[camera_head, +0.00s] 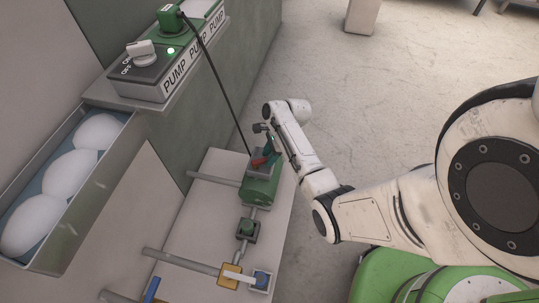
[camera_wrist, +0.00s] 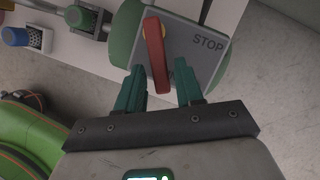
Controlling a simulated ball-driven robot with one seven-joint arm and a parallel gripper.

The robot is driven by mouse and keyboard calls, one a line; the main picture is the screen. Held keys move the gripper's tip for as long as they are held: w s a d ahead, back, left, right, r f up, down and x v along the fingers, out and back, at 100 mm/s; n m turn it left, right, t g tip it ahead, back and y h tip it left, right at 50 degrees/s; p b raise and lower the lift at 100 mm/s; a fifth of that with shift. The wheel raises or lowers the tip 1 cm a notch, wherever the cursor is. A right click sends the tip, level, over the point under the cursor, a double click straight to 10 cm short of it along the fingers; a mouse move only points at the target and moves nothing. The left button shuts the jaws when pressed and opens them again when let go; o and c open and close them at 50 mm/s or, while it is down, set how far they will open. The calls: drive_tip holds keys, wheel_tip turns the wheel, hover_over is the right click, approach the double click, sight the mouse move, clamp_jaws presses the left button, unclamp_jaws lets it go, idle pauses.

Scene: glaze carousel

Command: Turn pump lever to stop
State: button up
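The red pump lever (camera_wrist: 155,55) is mounted on a grey plate (camera_wrist: 205,62) on top of the green pump (camera_head: 259,189). The word STOP shows on the plate to the right of the lever in the wrist view. Another label near the lever's free end is mostly hidden by my fingers. The lever also shows in the head view (camera_head: 259,161), small, below my gripper (camera_head: 268,143). In the wrist view my gripper (camera_wrist: 161,72) is open, with one teal finger on each side of the lever's free end. I see a gap at the right finger; contact at the left is unclear.
A control box (camera_head: 150,70) with a white knob and a lit green lamp stands at upper left. A drawer (camera_head: 75,210) holds white rounded items. Pipes and a yellow valve (camera_head: 229,275) lie below the pump.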

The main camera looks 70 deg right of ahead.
clamp_jaws()
